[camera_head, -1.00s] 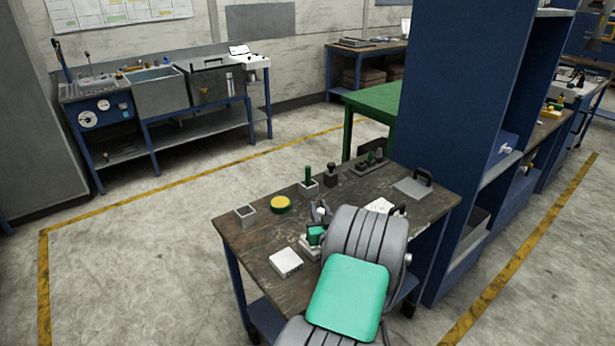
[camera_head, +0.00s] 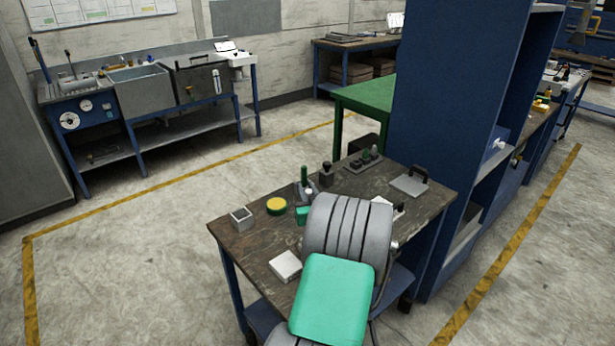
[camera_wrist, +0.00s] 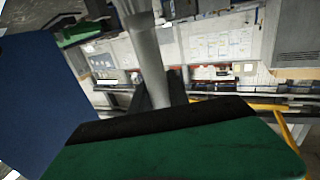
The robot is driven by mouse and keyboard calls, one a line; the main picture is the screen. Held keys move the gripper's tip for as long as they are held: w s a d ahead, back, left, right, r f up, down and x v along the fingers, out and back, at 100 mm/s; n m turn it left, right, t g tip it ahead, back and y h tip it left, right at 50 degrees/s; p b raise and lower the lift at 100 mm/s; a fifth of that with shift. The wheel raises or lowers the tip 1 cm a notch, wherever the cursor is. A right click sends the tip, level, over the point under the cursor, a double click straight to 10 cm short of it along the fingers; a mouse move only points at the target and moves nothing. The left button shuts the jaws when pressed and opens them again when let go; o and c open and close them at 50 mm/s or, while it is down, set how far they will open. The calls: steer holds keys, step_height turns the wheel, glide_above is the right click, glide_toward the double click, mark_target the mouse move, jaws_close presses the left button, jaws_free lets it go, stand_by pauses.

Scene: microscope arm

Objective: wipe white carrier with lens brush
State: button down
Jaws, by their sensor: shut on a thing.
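The lens brush, as I take it, is the upright dark green handle (camera_head: 304,175) near the back left of the wooden table. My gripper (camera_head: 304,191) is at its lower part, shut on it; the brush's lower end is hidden. In the wrist view a pale grey tapered shape (camera_wrist: 148,55) stands by the dark fingers; I cannot tell what it is. A flat white block (camera_head: 286,265), likely the white carrier, lies at the table's left front, apart from my gripper and left of my arm.
On the table (camera_head: 262,243) are an open grey square cup (camera_head: 242,219), a yellow round tin (camera_head: 277,206), a dark stamp-like piece (camera_head: 326,174), a rack with small parts (camera_head: 363,160) and a grey plate with a handle (camera_head: 409,185). A blue cabinet (camera_head: 455,130) stands close on the right.

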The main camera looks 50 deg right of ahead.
steer(key=shift+r+p, duration=0.7)
steer(key=shift+r, duration=1.15)
